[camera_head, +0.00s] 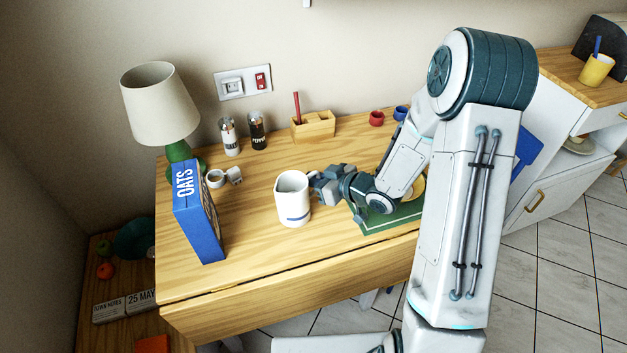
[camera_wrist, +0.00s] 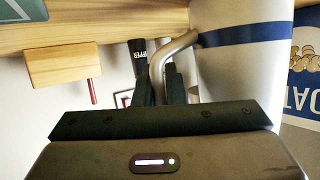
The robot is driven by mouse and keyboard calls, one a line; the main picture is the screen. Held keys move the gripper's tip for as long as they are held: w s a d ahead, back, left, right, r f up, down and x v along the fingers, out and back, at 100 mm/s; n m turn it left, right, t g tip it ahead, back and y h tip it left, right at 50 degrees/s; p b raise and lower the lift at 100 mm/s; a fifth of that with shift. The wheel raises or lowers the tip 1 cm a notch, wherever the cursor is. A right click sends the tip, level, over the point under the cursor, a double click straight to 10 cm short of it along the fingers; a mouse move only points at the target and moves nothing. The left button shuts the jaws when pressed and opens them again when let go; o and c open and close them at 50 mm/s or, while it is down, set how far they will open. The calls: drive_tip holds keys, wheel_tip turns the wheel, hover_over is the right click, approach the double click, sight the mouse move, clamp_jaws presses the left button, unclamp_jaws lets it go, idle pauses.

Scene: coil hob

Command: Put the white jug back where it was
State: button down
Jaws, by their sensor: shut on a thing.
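The white jug (camera_head: 292,203) with a blue band stands upright at the middle of the wooden table in the head view. My gripper (camera_head: 316,188) is at its right side, shut on its handle. In the wrist view the jug (camera_wrist: 235,60) fills the upper right, and its grey handle (camera_wrist: 172,46) passes between my fingers (camera_wrist: 160,82). I cannot tell whether the jug's base touches the table or hangs just above it.
A blue oats box (camera_head: 197,212), small white cups (camera_head: 216,179) and a lamp (camera_head: 160,105) stand left. Two shakers (camera_head: 257,131) and a wooden holder (camera_head: 313,127) are behind. A green mat (camera_head: 375,222) lies partly under my arm. Table around the jug's front is clear.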

drive_tip(key=shift+f, duration=0.1)
drive_tip(key=shift+f, duration=0.15)
drive_tip(key=c, duration=1.5)
unclamp_jaws()
